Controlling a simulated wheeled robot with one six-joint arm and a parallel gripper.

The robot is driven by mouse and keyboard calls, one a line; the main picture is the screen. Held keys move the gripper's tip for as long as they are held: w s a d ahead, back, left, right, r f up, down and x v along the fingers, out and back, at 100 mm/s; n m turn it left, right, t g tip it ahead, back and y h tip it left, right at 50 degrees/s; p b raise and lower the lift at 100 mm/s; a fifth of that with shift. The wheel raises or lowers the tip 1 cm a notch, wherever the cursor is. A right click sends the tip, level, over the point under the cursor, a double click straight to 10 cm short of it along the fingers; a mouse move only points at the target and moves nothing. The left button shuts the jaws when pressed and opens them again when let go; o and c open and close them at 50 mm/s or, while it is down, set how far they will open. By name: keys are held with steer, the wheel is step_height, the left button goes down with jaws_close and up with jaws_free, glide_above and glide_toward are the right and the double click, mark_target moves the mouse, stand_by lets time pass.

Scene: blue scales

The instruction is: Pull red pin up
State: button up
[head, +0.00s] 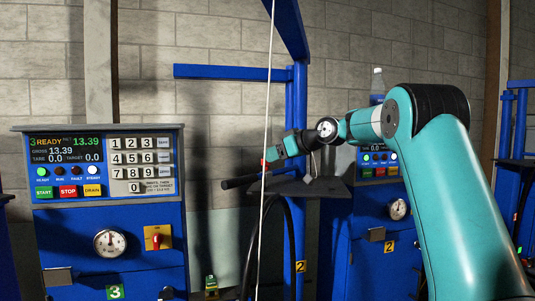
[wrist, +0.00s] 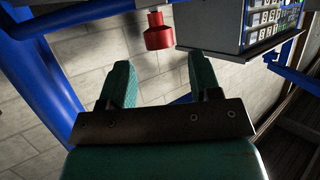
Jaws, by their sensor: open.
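The red pin (wrist: 158,36) shows at the top middle of the wrist view, a red cylinder with a wider collar and a narrower neck. It lies beyond my fingertips, roughly in line with the gap between them. My gripper (wrist: 160,62) is open, with nothing between its two green fingers. In the head view, my gripper (head: 272,154) is small and sits beside the blue post, above a dark plate.
A blue post (head: 299,130) with a side arm stands behind my gripper. A dark plate (head: 300,188) lies below it. Scale cabinet 3 (head: 115,215) stands left, cabinet 2 (head: 373,225) behind my arm. A thin pale cable (head: 266,100) hangs in front. A bottle (head: 377,82) stands on cabinet 2.

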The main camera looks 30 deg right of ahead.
steer(key=shift+p+x, duration=0.6)
steer(key=shift+x, duration=1.55)
steer(key=shift+c, duration=0.4)
